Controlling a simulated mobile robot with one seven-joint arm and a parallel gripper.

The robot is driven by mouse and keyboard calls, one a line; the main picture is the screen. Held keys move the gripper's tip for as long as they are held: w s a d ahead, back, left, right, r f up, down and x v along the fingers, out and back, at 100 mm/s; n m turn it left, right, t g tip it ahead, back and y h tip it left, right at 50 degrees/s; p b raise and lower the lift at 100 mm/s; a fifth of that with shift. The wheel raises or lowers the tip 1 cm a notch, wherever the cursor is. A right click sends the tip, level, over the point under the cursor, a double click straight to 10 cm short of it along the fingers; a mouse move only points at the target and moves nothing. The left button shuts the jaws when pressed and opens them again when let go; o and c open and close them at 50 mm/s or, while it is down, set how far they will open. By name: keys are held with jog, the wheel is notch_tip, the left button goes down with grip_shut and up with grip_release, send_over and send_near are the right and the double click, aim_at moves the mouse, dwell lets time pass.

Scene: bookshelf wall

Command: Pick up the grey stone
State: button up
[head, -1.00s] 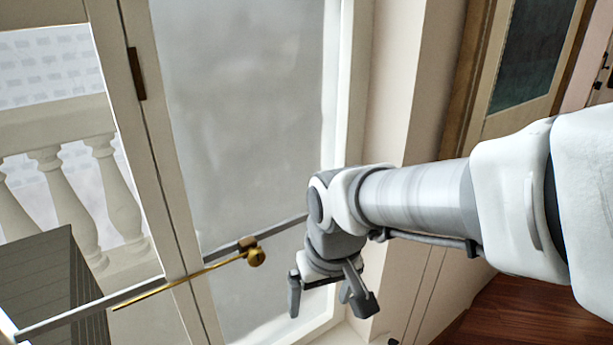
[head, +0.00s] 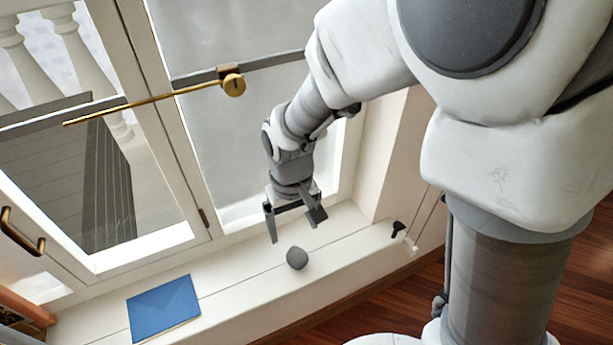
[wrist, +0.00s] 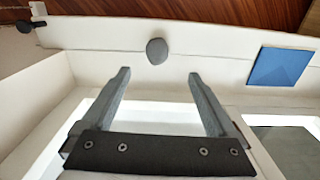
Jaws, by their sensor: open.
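The grey stone (head: 297,258) is a small, dark, rounded lump on the white window ledge (head: 245,290) in the head view. The stone also shows in the wrist view (wrist: 157,51), beyond the fingertips and roughly between them sideways. My gripper (head: 294,229) is open and empty. In the head view its fingers point down, close above and behind the stone, with no visible contact. In the wrist view the gripper (wrist: 158,75) shows both fingers spread wide with nothing between them.
A blue book or folder (head: 163,308) lies on the ledge left of the stone. A small black object (head: 397,229) is at the ledge's right end. The window (head: 222,120) with a brass rod (head: 150,100) stands behind. The ledge between stone and blue item is clear.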

jog(key=b, duration=0.3)
send_over(297, 254)
jog(key=f, duration=0.5)
jog(key=s+f, duration=0.1)
jog(key=f, duration=0.3)
jog(key=f+b, duration=0.1)
jog(key=f, duration=0.1)
jog(key=f+b, duration=0.1)
jog(key=f, duration=0.1)
jog(key=shift+w+f, duration=0.15)
jog(key=shift+w, duration=0.25)
grip_shut()
